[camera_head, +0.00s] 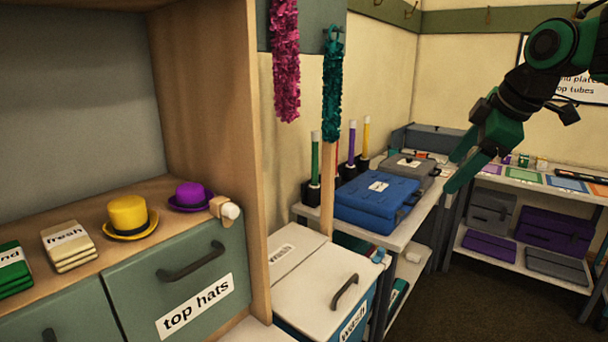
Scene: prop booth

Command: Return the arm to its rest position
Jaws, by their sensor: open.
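My gripper (458,172) hangs at the upper right, at the end of my green and black arm. Its two green fingers point down and to the left. They stand apart with nothing between them. In the picture the fingertips overlap the end of the shelf by the blue case, and I cannot tell how far they are from it. The arm comes in from the top right corner and is bent.
A blue case (376,203) and a grey case (408,170) lie on the side shelf. A purple hat (190,194) and a yellow hat (127,215) sit on the left cabinet. Boas hang at the centre. Dark floor (470,305) is open at lower right.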

